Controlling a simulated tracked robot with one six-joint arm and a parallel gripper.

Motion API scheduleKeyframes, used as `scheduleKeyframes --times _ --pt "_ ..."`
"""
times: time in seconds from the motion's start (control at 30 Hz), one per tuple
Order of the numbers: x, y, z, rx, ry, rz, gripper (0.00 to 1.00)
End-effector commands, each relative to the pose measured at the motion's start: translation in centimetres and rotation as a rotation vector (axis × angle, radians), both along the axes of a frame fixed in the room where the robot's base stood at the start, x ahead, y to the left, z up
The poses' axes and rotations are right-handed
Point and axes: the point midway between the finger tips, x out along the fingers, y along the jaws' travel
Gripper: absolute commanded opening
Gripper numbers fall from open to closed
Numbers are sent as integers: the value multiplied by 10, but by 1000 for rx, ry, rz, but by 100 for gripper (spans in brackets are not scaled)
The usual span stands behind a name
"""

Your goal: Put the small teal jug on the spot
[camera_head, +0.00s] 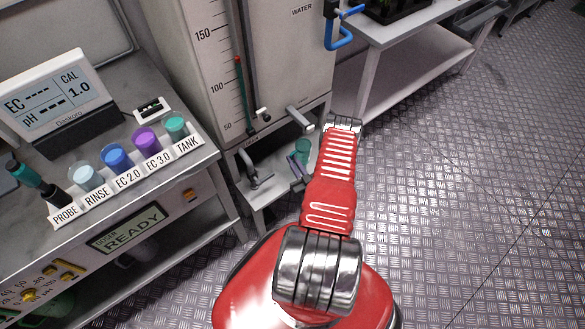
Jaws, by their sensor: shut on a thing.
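The small teal jug (303,146) is at the low grey stand under the water tank, just left of my red arm. Only part of it shows. My gripper (298,167) is at the jug, mostly hidden behind my arm; it is shut on the jug. I cannot tell whether the jug touches the stand's surface. The spot cannot be made out clearly; the stand's top (268,190) is partly covered by my arm.
The water tank (285,60) has a tap (300,118) above the stand. A dark grey fitting (255,172) stands left of the jug. The left bench holds a meter (58,95) and a labelled cup rack (128,175). Open metal floor (470,200) lies right.

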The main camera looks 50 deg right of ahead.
Motion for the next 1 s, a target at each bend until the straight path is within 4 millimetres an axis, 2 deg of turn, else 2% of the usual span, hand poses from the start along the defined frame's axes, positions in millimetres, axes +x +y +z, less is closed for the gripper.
scheduleKeyframes --times 0.33,0.7,1.0 --pt "0 0 -2 0 0 -1 0" --pt "-1 0 -38 0 0 -1 0" --pt "-1 -1 -41 0 -1 -2 0"
